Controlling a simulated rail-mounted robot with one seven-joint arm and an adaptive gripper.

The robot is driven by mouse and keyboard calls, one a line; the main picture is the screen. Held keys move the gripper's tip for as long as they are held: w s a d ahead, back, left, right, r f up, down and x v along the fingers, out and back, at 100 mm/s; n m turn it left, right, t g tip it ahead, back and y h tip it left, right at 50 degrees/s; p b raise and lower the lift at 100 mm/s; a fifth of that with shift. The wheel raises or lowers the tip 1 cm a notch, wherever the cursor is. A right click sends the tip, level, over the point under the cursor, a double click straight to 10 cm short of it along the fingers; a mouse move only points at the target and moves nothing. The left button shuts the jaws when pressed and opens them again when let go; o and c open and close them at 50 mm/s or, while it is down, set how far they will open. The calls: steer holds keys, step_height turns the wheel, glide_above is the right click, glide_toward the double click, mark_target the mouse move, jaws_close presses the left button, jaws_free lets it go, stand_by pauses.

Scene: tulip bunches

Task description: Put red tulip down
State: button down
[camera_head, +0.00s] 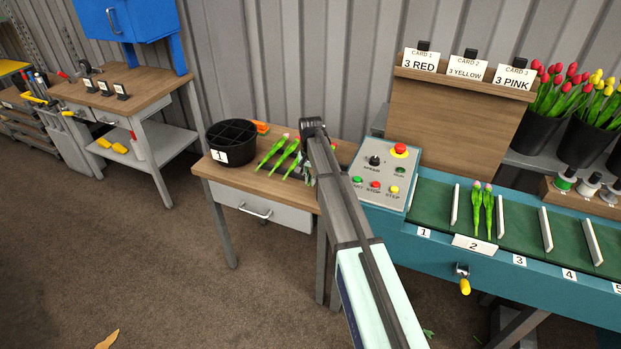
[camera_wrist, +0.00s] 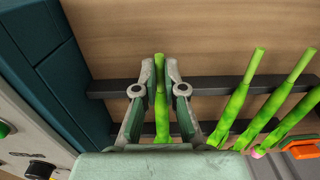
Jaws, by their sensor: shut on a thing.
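My gripper (camera_head: 309,176) is over the right part of the small wooden table (camera_head: 225,172). In the wrist view my gripper (camera_wrist: 160,72) is shut on the green stem of a tulip (camera_wrist: 161,108). The bloom of this tulip is hidden, so I cannot tell its colour. In the head view my arm covers most of it. Several more tulips (camera_head: 272,152) lie side by side to the left on the table. In the wrist view their stems (camera_wrist: 236,103) are to the right of my gripper, apart from it, resting across a dark bar (camera_wrist: 110,88).
A black divided bucket (camera_head: 228,155) marked 1 stands at the table's left. The control box (camera_head: 375,185) and green conveyor (camera_head: 428,205) are close on the right. Cards (camera_head: 420,60) read 3 red, 3 yellow, 3 pink.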

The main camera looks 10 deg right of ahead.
steer(key=shift+f, duration=0.45)
steer(key=c, duration=1.3)
jaws_free()
steer(key=shift+o, duration=0.2)
step_height(320, 180, up, 13)
steer(key=b, duration=0.3)
